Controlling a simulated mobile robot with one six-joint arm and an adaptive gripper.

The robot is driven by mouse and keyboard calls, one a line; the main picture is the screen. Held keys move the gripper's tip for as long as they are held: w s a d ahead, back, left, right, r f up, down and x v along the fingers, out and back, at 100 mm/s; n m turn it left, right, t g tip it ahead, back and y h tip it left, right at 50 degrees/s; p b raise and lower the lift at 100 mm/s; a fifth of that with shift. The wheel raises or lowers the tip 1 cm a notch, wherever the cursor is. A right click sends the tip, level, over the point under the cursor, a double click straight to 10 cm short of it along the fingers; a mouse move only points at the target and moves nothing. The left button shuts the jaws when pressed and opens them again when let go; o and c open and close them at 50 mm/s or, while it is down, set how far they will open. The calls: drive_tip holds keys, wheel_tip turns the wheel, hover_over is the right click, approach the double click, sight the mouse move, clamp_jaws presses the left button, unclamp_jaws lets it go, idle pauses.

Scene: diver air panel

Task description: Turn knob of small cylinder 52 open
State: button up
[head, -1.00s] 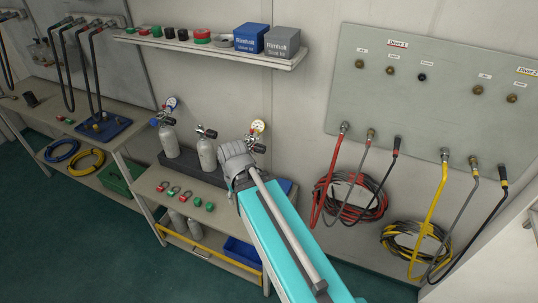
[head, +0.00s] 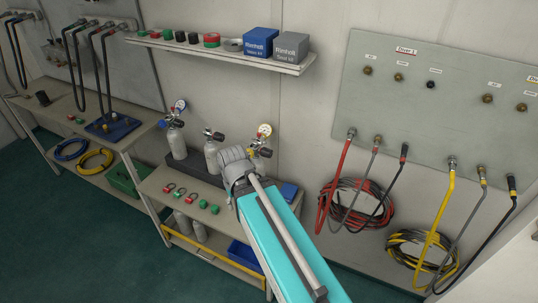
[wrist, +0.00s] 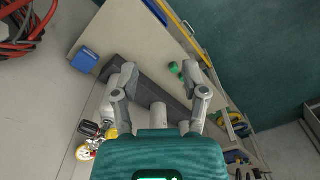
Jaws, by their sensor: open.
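Small grey cylinders stand in a dark rack on the bench. In the head view, the left one (head: 176,143) carries a blue-rimmed gauge, and the middle one (head: 211,156) has a black valve knob. A third has a yellow-rimmed gauge (head: 264,130) and a dark knob (head: 265,152); my gripper and arm hide its body. No number is readable, so I cannot tell which is 52. My gripper (head: 235,160) is above the bench, in front of the third cylinder. In the wrist view its fingers (wrist: 160,72) are apart and empty; a valve with black knob (wrist: 89,128) lies outside the left finger.
Red padlocks (head: 169,188) and green caps (head: 203,204) lie on the bench front (head: 155,180). A shelf with boxes (head: 258,42) overhangs the cylinders. A hose panel (head: 440,100) with coiled hoses is on the right. The green floor (head: 100,240) in front is clear.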

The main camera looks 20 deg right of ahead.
drive_tip(key=o, duration=0.4)
drive_tip(key=shift+f, duration=0.1)
drive_tip(key=shift+w+d+f+m+b, duration=0.1)
drive_tip(key=shift+w+f+m+b, duration=0.15)
drive_tip(key=shift+b, duration=0.2)
drive_tip(key=m+t+y+b, duration=1.2)
drive_tip(key=m+t+b, duration=0.2)
drive_tip(key=m+b, duration=1.4)
approach(271, 154)
drive_tip(key=shift+s+d+m+p, duration=0.65)
drive_tip(key=shift+s+d, duration=0.3)
drive_tip(key=shift+d, duration=0.2)
drive_tip(key=x, duration=1.3)
drive_tip(key=shift+w+a+f, duration=0.25)
drive_tip(key=shift+w+f, duration=0.05)
